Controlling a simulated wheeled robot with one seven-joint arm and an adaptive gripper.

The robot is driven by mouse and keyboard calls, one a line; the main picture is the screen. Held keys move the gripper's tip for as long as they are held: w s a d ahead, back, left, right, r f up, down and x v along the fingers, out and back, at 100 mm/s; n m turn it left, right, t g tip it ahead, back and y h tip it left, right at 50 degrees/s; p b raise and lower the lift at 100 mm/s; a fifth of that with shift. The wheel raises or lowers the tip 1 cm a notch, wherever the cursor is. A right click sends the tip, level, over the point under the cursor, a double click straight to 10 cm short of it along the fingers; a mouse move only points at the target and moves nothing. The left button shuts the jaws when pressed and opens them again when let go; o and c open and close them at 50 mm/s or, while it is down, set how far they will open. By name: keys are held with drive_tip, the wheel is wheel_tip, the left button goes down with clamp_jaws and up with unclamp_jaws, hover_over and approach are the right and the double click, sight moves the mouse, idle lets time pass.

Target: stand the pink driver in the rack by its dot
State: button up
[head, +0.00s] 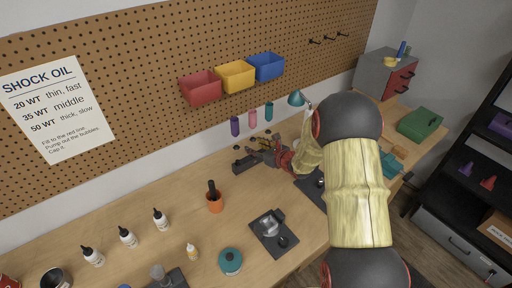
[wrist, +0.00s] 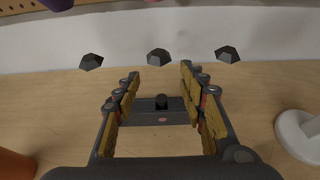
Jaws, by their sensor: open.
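The pink driver (head: 252,118) shows as an upright pink handle low against the wall, between a purple one (head: 235,126) and a teal one (head: 269,111). Only a sliver of pink shows at the top edge of the wrist view. The dark rack (head: 245,163) lies on the bench below them. In the wrist view, the rack (wrist: 142,104) has a pink dot (wrist: 162,120) on its front and a short black round piece above it. My gripper (wrist: 160,76) is open and empty, its fingers at either side of that part of the rack.
Three dark faceted pieces (wrist: 159,56) show against the wall beyond my fingers. An orange cup (head: 215,203) stands left of the rack, and a dark tray (head: 262,244) lies in front. A white round base (wrist: 300,136) is at the right. Bottles (head: 128,238) stand left.

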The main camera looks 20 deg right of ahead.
drive_tip(key=shift+s, duration=0.1)
drive_tip(key=v, duration=1.1)
drive_tip(key=shift+s+d+r, duration=0.1)
drive_tip(key=shift+s+r, duration=0.1)
drive_tip(key=shift+s, duration=0.15)
idle(0.7)
